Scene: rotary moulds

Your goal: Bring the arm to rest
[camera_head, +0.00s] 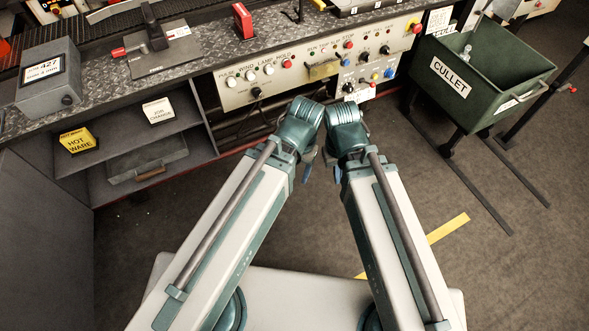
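My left arm comes in from the lower left and my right arm from the lower right. Their green end joints are close together in front of the control panel. Below the left joint, a small dark and blue part of my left gripper (308,168) shows. A similar part of my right gripper (335,170) shows beside it. Both are mostly hidden behind my own arm links, so their opening cannot be seen. No held object is visible.
The bench has a control panel (258,82) with several buttons. A grey box marked 427 (48,85) sits at left. A yellow HOT WARE sign (78,141) stands on the shelf below. A green CULLET cart (490,85) is at right. The floor around my arms looks clear.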

